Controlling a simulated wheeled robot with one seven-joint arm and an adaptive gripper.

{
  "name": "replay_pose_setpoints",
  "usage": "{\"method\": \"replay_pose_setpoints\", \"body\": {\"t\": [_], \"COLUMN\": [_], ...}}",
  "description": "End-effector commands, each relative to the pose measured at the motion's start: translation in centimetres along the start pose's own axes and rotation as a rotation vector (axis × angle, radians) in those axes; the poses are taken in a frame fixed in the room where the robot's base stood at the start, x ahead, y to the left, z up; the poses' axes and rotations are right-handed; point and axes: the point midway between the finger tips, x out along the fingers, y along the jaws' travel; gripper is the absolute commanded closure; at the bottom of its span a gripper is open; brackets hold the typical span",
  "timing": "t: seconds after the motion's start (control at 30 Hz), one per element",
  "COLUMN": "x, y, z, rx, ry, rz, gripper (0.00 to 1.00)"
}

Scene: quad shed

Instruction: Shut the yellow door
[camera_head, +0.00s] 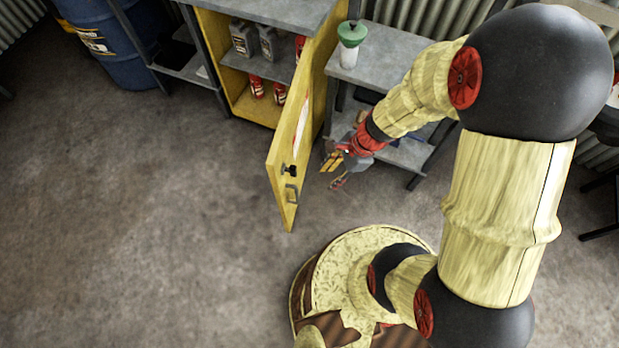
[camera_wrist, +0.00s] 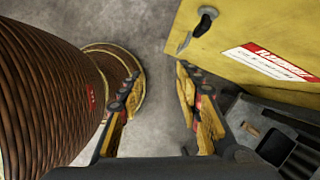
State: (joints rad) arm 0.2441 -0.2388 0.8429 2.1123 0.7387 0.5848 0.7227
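The yellow door (camera_head: 279,160) stands wide open, swung out from the right side of a yellow cabinet (camera_head: 258,108). In the wrist view the door (camera_wrist: 225,50) fills the upper right, with a red and white label and a black latch part (camera_wrist: 206,20). My gripper's fingers (camera_wrist: 158,72) are apart, with only floor between them.
The cabinet holds grey canisters (camera_head: 255,40) and red bottles (camera_head: 257,87). A grey shelf table (camera_head: 385,62) with a green-topped container (camera_head: 350,42) stands right of the door. A blue barrel (camera_head: 112,40) stands far left. The floor (camera_head: 130,220) left of the door is clear.

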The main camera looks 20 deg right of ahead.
Motion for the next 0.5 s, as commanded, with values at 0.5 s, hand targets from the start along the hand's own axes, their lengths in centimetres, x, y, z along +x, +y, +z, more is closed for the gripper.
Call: {"method": "replay_pose_setpoints", "body": {"t": [0.5], "x": [1.7], "y": [-3.6], "z": [-1.0], "rx": [0.401], "ry": [0.008], "rz": [-0.111], "gripper": [0.97]}}
